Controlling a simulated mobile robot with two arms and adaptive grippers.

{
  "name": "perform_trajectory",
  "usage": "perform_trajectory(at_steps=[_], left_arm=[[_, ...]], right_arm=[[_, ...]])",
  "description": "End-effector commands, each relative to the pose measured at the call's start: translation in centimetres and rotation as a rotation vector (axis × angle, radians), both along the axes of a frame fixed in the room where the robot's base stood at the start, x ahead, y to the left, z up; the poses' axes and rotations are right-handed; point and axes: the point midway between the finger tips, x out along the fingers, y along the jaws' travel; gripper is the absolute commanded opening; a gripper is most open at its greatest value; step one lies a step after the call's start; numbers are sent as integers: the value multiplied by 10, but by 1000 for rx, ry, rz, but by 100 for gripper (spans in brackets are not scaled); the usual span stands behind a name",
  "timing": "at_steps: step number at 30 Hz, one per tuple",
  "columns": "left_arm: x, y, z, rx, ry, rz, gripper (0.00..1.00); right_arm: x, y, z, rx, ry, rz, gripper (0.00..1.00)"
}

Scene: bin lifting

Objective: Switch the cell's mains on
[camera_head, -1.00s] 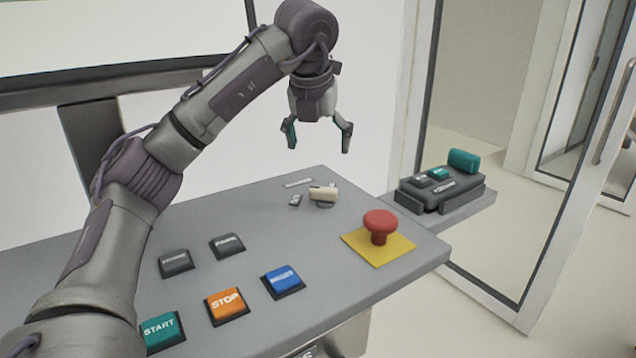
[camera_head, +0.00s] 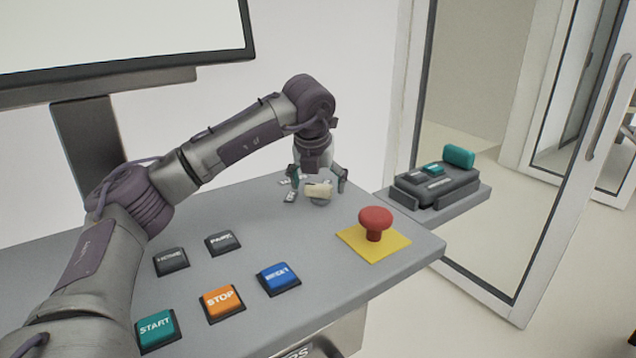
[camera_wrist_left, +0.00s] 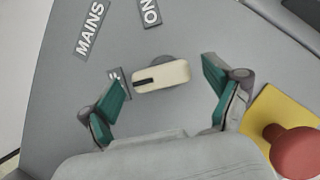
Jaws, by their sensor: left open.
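The mains switch is a cream rotary knob (camera_head: 318,190) on the grey console's far part. In the left wrist view the knob (camera_wrist_left: 161,77) shows a dark mark at its left end, which points toward a small label (camera_wrist_left: 117,76), partly hidden by a finger. A MAINS label (camera_wrist_left: 91,28) and an ON label (camera_wrist_left: 150,12) lie beyond it. My left gripper (camera_head: 317,182) is open, pointing down over the knob. Its teal-padded fingers (camera_wrist_left: 165,97) stand on either side of the knob, apart from it. My right gripper is not in view.
A red mushroom button (camera_head: 375,222) on a yellow plate (camera_head: 372,242) stands right of the knob. START (camera_head: 156,328), STOP (camera_head: 221,301), a blue button (camera_head: 278,278) and two dark buttons are nearer. A dark device (camera_head: 437,184) sits on a side shelf by the glass door.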

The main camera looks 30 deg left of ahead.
Motion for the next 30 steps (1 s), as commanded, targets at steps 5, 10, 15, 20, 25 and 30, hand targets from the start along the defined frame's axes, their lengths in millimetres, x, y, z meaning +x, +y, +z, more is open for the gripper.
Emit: perform_trajectory(at_steps=[5,10,15,20,25,30], left_arm=[[0,0,0,0,0,0,71],[0,0,0,0,0,0,43],[0,0,0,0,0,-1,30],[0,1,1,0,0,-24,30],[0,1,0,1,2,-93,30],[1,2,1,0,2,-215,30]], right_arm=[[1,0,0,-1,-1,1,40],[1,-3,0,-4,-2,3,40],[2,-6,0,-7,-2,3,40],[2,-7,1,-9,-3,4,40],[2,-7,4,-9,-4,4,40],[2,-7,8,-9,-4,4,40]])
